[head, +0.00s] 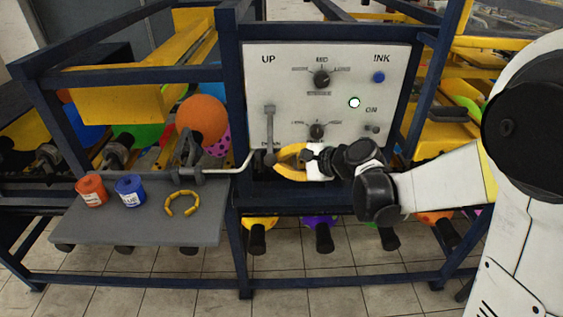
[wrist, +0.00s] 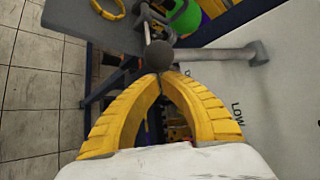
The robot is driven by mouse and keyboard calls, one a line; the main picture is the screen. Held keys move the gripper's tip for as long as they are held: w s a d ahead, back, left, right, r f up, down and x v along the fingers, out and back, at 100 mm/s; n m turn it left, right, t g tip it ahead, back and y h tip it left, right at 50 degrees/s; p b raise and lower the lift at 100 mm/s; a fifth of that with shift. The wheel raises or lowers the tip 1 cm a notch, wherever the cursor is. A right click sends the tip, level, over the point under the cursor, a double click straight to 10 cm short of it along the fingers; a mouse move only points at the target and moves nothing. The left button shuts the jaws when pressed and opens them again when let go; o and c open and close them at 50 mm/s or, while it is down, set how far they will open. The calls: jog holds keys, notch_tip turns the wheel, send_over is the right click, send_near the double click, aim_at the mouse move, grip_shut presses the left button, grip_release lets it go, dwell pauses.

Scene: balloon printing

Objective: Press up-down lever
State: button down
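The up-down lever (head: 270,128) is a grey bar with a round dark knob on the left of the white control panel (head: 335,60). Its knob end is low, by the DOWN label, which is partly covered. In the wrist view the lever (wrist: 220,54) runs right from its knob (wrist: 159,55). My gripper (head: 276,160) has yellow fingers and reaches the knob from the right. In the wrist view the fingertips (wrist: 160,76) come together right at the knob, with nothing clearly held between them. Whether they touch the knob is hard to tell.
Dark blue frame posts (head: 233,110) flank the panel.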

jog(key=shift+s+r+g+p, duration=0.3)
jog(key=shift+s+r+p, duration=0.05)
jog(key=shift+r+p, duration=0.15)
jog(key=shift+m, duration=0.3)
notch_tip(320, 180, up, 16)
jog(key=s+m+g+p, duration=0.2)
jog(key=g+p, duration=0.5)
jog(key=p, duration=0.4)
jog(key=shift+m+h, duration=0.4)
jog(key=shift+m, duration=0.5)
jog(key=shift+f, duration=0.1)
